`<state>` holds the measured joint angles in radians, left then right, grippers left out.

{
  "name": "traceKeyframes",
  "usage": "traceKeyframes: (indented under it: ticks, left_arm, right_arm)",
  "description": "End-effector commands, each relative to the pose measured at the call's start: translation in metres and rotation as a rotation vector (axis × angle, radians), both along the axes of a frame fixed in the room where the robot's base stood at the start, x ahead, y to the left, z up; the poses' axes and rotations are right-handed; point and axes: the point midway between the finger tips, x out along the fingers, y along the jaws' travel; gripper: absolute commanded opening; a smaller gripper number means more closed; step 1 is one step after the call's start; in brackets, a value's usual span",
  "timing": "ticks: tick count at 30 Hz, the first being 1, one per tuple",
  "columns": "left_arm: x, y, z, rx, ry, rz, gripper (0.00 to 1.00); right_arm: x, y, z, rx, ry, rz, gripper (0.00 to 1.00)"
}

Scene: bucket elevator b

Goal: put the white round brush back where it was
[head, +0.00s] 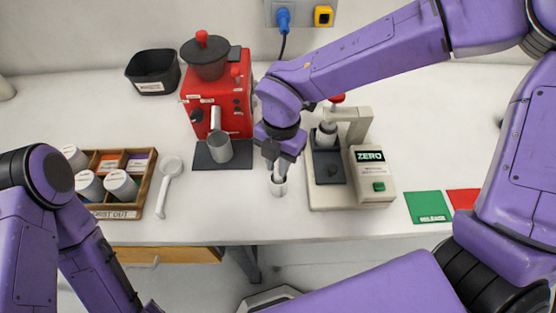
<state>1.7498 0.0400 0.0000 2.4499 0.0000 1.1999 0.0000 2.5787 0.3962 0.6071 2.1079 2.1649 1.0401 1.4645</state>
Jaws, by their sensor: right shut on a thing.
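My right gripper (279,162) points down over the counter between the red machine and the beige press. It is shut on a small white round piece (278,179), which I take to be the white round brush. The gripper hides its upper part. Its lower end is at a small pale round rim (278,190) on or just above the counter. I cannot tell whether that rim is part of the brush or a separate holder, nor whether it touches the counter. My left arm runs down the lower left, and its gripper is out of the picture.
The red machine (226,98) with a grey cup (219,147) stands left. The beige press (379,193) marked ZERO is close on the right. A white scoop (170,174) lies beside the wooden tray (150,190). Green (427,207) and red (463,198) pads lie right. The front counter is clear.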

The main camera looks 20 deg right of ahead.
Motion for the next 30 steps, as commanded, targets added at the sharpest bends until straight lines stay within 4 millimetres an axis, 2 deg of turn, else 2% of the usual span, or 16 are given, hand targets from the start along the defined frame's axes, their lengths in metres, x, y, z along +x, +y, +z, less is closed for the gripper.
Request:
traceKeyframes:
  ticks: [12,13,15,22,25,26,30]
  left_arm:
    - [0.0,0.0,-0.004,0.0,0.0,0.0,0.5]
    - [0.0,0.0,-0.003,0.0,0.0,0.0,0.5]
    - [0.0,0.0,-0.002,0.0,0.0,0.0,0.5]
    - [0.0,0.0,-0.002,0.0,0.0,0.0,0.5]
    - [0.0,0.0,0.005,0.0,0.0,0.0,0.5]
    - [0.0,0.0,0.001,0.0,0.0,0.0,0.5]
    - [0.0,0.0,-0.004,0.0,0.0,0.0,0.5]
  right_arm:
    - [0.0,0.0,-0.01,0.002,-0.001,0.0,0.0]
    - [0.0,0.0,-0.008,0.001,-0.001,0.0,0.32]
    - [0.0,0.0,-0.008,0.001,-0.001,0.0,0.47]
    - [0.0,0.0,-0.007,0.001,-0.001,0.001,0.47]
    - [0.0,0.0,0.0,0.0,-0.003,0.002,0.47]
    - [0.001,0.0,0.001,0.002,-0.005,0.001,0.47]
    - [0.003,-0.002,0.03,0.005,-0.007,-0.002,0.47]
